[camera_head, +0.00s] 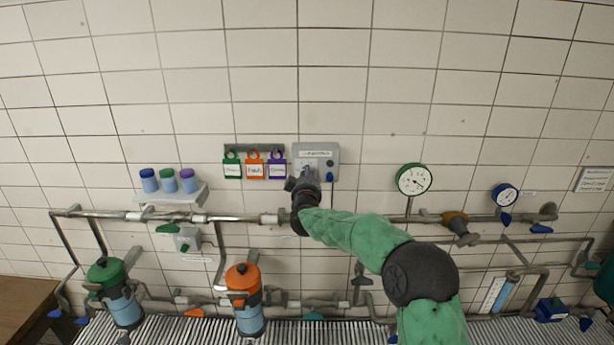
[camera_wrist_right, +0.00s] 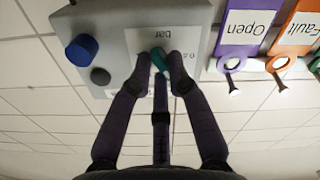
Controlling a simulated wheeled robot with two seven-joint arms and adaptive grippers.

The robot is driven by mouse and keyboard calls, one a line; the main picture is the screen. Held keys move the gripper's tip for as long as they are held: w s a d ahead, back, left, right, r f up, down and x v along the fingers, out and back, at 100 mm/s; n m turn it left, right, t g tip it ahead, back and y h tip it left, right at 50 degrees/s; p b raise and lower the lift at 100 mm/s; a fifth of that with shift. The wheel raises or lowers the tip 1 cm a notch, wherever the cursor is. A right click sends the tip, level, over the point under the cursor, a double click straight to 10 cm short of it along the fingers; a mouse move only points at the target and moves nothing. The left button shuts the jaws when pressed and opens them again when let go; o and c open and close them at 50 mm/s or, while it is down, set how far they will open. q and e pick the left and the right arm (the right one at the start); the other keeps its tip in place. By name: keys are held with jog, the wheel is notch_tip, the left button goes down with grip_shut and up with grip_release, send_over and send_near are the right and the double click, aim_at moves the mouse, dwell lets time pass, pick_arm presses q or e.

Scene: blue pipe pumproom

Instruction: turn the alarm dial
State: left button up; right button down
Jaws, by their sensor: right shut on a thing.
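The grey alarm box (camera_head: 333,160) is fixed to the tiled wall in the middle of the head view. It also shows, upside down, in the right wrist view (camera_wrist_right: 125,14). A small teal dial (camera_wrist_right: 158,58) stands out from a pale scale plate on the box marked "bar". My right gripper (camera_head: 300,184) is in front of the box's lower left part and hides the dial from the head. In the right wrist view its fingertips (camera_wrist_right: 161,63) are closed around the dial, one on each side. My left gripper is not in view.
A blue button (camera_wrist_right: 82,49) and a dark grey knob (camera_wrist_right: 100,76) sit on the box beside the dial. Hanging tags, green, orange (camera_head: 255,168) and purple (camera_head: 277,168), are close by. A pipe (camera_head: 240,217) runs below. The wall above is clear.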

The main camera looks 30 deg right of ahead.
jog(key=c, duration=1.2)
grip_release()
jog(key=v, duration=1.2)
jog(key=shift+f, duration=0.1)
jog(key=shift+f, duration=0.1)
